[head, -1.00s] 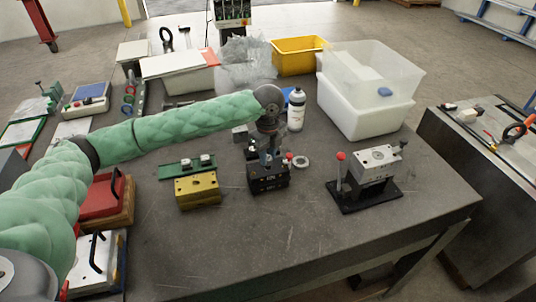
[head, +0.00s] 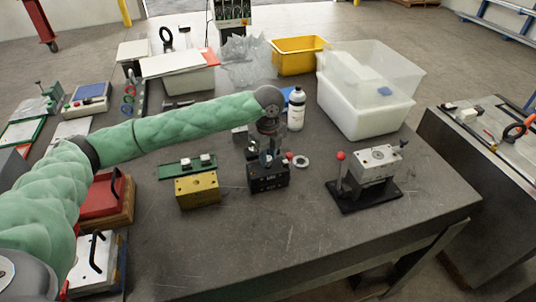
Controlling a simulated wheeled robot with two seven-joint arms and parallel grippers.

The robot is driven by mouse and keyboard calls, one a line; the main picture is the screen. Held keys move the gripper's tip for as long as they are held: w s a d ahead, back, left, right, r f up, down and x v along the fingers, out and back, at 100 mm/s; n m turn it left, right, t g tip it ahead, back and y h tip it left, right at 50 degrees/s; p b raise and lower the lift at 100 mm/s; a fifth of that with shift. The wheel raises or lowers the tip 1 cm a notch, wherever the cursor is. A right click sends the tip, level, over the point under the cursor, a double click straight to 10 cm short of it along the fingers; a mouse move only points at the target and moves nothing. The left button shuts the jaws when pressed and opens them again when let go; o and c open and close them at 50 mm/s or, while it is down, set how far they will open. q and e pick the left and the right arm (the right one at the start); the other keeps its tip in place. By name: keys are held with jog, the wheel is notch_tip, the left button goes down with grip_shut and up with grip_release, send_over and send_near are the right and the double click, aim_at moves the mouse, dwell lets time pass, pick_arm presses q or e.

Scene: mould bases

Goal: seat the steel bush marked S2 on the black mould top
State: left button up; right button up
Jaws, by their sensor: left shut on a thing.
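The black mould top (head: 268,180) is a dark block near the middle of the table, with small holes in its front face. My left gripper (head: 267,158) points down right over it, very close to its upper face. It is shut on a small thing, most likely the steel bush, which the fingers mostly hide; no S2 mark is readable. I cannot tell whether the held thing touches the block. A yellow mould block (head: 198,191) stands to the left. My right gripper is not in view.
A green strip (head: 178,170) with small light parts lies behind the yellow block. A pale ring (head: 301,162) and a red knob (head: 288,155) are close right of the gripper. A bottle (head: 296,110) stands behind. A fixture (head: 372,205) stands right; the front table is clear.

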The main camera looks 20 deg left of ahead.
pick_arm(q)
jog(key=shift+f, duration=0.35)
jog(key=shift+f, duration=0.25)
jog(key=shift+f, duration=0.1)
jog(key=shift+f, duration=0.15)
dwell(0.3)
jog(key=shift+f, duration=0.2)
dwell(0.3)
jog(key=o, duration=1.1)
